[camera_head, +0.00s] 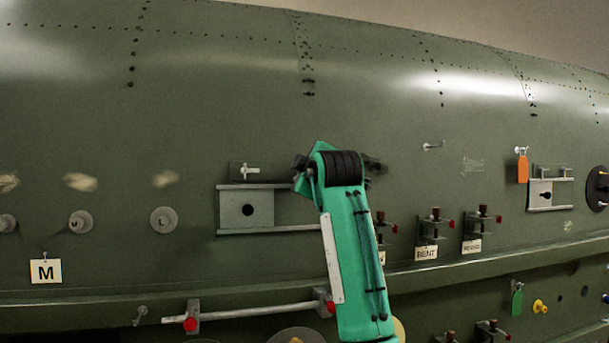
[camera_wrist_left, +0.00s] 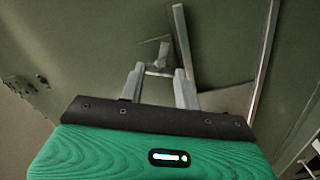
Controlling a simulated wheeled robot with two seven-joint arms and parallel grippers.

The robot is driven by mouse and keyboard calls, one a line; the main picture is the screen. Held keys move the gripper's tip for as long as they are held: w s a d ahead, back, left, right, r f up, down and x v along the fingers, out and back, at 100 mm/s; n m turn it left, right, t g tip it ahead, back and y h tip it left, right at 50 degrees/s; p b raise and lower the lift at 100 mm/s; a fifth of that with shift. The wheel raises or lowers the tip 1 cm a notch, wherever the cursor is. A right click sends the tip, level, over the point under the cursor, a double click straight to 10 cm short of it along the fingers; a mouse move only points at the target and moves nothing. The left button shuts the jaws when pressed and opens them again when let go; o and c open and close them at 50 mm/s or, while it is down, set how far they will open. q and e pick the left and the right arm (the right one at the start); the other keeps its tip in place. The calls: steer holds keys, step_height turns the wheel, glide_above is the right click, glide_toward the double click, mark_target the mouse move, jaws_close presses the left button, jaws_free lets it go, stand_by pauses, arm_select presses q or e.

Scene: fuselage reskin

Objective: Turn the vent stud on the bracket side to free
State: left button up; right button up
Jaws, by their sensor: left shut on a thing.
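In the left wrist view my left gripper (camera_wrist_left: 160,75) is shut on a small grey vent stud (camera_wrist_left: 162,53). This stud stands beside a thin rail (camera_wrist_left: 182,40) on the green skin, near the rail's end. In the head view my green arm reaches up the middle and hides the fingers and the held stud. Another pale T-shaped stud (camera_head: 246,170) shows left of the arm, its bar lying level above the upper rail (camera_head: 255,187). Below it a grey vent plate (camera_head: 262,207) with a dark hole sits between two rails. My right gripper is not in view.
Right of the arm are brackets (camera_head: 434,226) with red-ended pins and labels, one reading BENT. A similar vent (camera_head: 541,192) with an orange tag (camera_head: 522,169) is farther right. A rod (camera_head: 255,310) runs below. Skin above the vent is clear.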

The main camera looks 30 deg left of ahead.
arm_select(q)
steer(key=n, duration=0.5)
stand_by(0.6)
steer(key=o, duration=1)
steer(key=shift+b+v, duration=3.4)
steer(key=shift+v, duration=3.55)
